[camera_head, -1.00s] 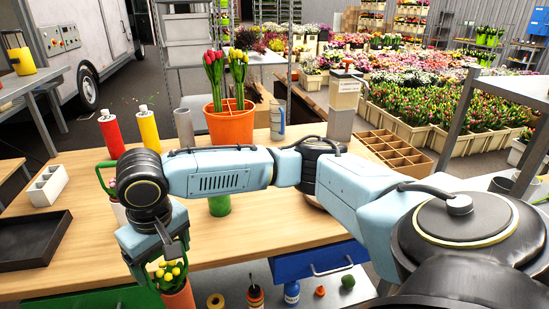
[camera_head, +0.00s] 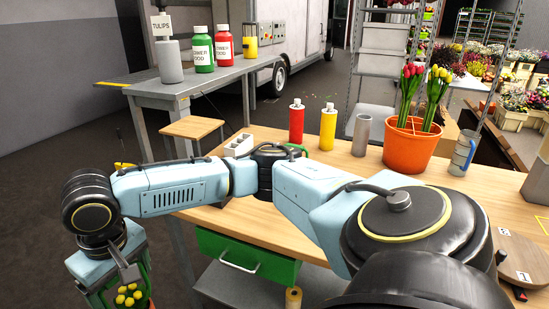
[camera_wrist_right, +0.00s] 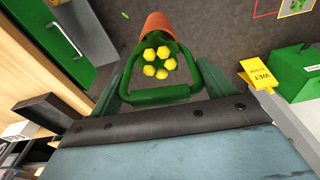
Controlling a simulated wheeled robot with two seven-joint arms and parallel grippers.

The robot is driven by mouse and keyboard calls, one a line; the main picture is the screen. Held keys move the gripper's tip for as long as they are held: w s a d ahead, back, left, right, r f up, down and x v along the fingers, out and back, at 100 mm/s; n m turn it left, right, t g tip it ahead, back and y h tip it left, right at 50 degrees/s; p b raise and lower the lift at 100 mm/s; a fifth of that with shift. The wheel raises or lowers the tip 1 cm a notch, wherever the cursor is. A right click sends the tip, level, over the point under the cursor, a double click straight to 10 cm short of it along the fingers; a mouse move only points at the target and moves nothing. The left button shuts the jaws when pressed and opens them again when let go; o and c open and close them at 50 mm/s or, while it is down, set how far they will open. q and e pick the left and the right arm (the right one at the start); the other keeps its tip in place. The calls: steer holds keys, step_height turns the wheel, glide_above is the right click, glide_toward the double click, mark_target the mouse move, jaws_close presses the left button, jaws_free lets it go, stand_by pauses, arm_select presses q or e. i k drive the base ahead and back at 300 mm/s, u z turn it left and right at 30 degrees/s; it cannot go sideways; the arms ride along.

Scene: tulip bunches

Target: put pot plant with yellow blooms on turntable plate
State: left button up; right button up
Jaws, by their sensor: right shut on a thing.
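The pot plant with yellow blooms (camera_head: 130,297) is at the lower left of the head view, partly hidden by my right gripper (camera_head: 118,288) and cut by the frame edge. In the right wrist view, its terracotta pot (camera_wrist_right: 157,25) and yellow blooms (camera_wrist_right: 158,62) show between the green fingers of my right gripper (camera_wrist_right: 160,88), which is shut on it. Grey floor shows beyond the pot. A round wooden disc with white number tags (camera_head: 518,262), which looks like the turntable plate, is at the right edge of the head view. My left gripper is not in view.
The wooden table (camera_head: 330,172) holds a red bottle (camera_head: 296,125), a yellow bottle (camera_head: 327,130), a grey cup (camera_head: 361,135) and an orange pot of tulips (camera_head: 408,148). A green drawer (camera_head: 245,258) is below.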

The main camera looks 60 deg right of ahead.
mark_target(513, 252)
steer(key=u, duration=0.4)
steer(key=k, duration=1.55)
steer(key=z, duration=2.25)
